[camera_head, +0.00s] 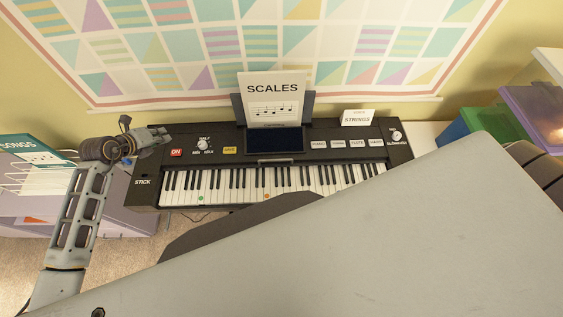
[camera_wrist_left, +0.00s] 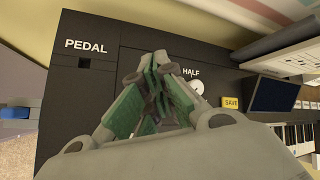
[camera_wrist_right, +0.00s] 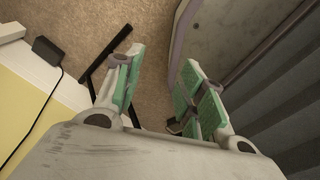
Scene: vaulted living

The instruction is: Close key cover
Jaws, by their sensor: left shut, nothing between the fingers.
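The keyboard (camera_head: 270,150) stands against the wall with its white and black keys (camera_head: 240,186) exposed. No key cover lies over the visible keys; I cannot pick the cover out with certainty. A small pale strip (camera_head: 276,161) sits below the screen, just behind the keys. My left gripper (camera_head: 164,136) is over the keyboard's far left end, near the HALF knob (camera_head: 204,146). In the left wrist view its fingers (camera_wrist_left: 160,62) are shut and empty above the black top panel, between PEDAL and HALF. My right gripper (camera_wrist_right: 162,66) is open and empty, above carpet.
A SCALES sheet (camera_head: 274,98) stands behind the screen (camera_head: 275,140), with a STRINGS card (camera_head: 357,118) to its right. A SONGS book (camera_head: 32,153) is at the left. Purple and green bins (camera_head: 535,112) are at the right. A large grey surface hides the lower right.

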